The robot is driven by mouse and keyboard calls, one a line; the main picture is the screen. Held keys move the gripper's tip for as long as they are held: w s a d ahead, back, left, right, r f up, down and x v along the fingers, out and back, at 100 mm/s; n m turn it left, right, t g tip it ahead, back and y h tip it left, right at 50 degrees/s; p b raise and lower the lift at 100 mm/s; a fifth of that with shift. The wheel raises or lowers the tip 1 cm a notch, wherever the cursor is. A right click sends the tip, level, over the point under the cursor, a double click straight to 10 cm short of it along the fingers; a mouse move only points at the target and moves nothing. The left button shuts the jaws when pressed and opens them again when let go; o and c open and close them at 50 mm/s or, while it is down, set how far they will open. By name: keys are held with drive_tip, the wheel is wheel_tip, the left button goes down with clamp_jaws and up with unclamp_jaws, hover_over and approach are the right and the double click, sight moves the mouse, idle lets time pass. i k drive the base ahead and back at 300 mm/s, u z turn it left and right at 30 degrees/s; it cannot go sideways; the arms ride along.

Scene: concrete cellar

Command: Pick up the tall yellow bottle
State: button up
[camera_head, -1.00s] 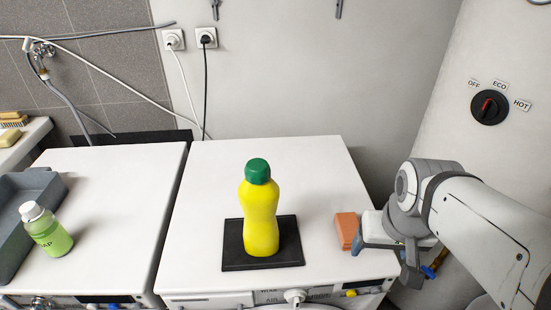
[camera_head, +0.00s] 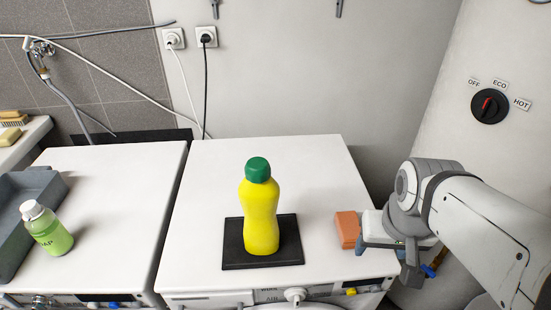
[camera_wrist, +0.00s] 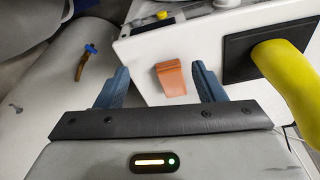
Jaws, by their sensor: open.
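The tall yellow bottle (camera_head: 260,217) with a green cap stands upright on a black square mat (camera_head: 233,252) on the right-hand white machine. In the wrist view the yellow bottle (camera_wrist: 284,75) shows at the right edge, partly cut off, on the black mat (camera_wrist: 236,58). My gripper (camera_wrist: 161,85) is open, its two blue fingers apart with nothing held. In the head view it is at the machine's right edge, to the right of the bottle and apart from it; its fingers are mostly hidden there.
An orange block (camera_head: 347,229) lies on the machine top between the bottle and my gripper; in the wrist view the block (camera_wrist: 171,78) appears between the fingers. A green soap bottle (camera_head: 50,232) and a grey tray (camera_head: 45,183) are on the left machine (camera_head: 120,180). The back of the right machine top is clear.

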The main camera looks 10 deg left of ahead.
sight(258, 193)
drive_tip(key=k, duration=0.6)
drive_tip(key=u, duration=3.3)
drive_tip(key=i, duration=0.3)
drive_tip(key=z, duration=2.5)
drive_tip(key=i, duration=0.55)
drive_tip(key=u, duration=0.1)
